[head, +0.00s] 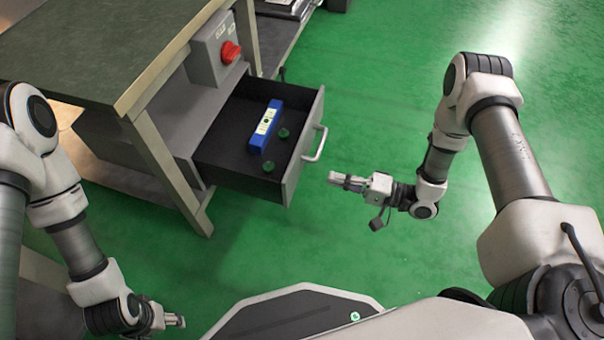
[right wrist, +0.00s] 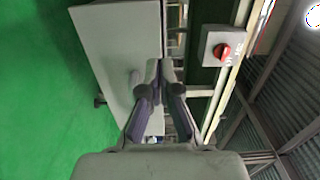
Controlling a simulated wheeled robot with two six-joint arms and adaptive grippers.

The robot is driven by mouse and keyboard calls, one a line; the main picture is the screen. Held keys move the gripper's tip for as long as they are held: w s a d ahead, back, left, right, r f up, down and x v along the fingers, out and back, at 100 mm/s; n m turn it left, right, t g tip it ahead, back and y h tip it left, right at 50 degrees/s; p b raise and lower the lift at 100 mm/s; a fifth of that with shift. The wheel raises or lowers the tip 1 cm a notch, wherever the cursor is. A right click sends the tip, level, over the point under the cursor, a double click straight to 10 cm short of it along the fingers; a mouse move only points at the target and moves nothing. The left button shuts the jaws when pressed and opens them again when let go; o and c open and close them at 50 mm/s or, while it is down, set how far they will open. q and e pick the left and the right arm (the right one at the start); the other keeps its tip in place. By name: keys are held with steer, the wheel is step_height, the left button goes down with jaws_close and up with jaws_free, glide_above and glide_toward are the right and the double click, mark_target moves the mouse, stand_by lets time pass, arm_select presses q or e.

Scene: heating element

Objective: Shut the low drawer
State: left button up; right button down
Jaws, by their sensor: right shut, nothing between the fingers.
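The low drawer (head: 232,175) is pulled out from under the workbench, in the head view. Its grey front panel (head: 303,150) carries a bar handle (head: 316,144) and faces my right arm. My right gripper (head: 335,178) is shut and empty, a little to the right of and below the handle, apart from it. In the right wrist view the gripper (right wrist: 160,68) points at the drawer's front panel (right wrist: 110,45), and its fingers partly cover the handle area. My left gripper (head: 178,321) is low at the left, small and partly hidden, so its jaws are unclear.
Inside the drawer lie a blue box-like object (head: 266,127) and two small green round items (head: 283,133). The workbench (head: 95,45) has a grey box with a red knob (head: 229,52) above the drawer. Green floor (head: 385,110) is clear right of the drawer.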

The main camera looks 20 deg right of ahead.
mark_target(292, 168)
steer(key=b+x, duration=0.3)
steer(key=x, duration=0.5)
steer(key=shift+w+a+f, duration=0.1)
steer(key=shift+w+a, duration=0.1)
steer(key=shift+a, duration=0.15)
steer(key=shift+w, duration=0.1)
steer(key=x, duration=2.1)
steer(key=shift+w+a, duration=0.15)
steer(key=shift+a, duration=0.1)
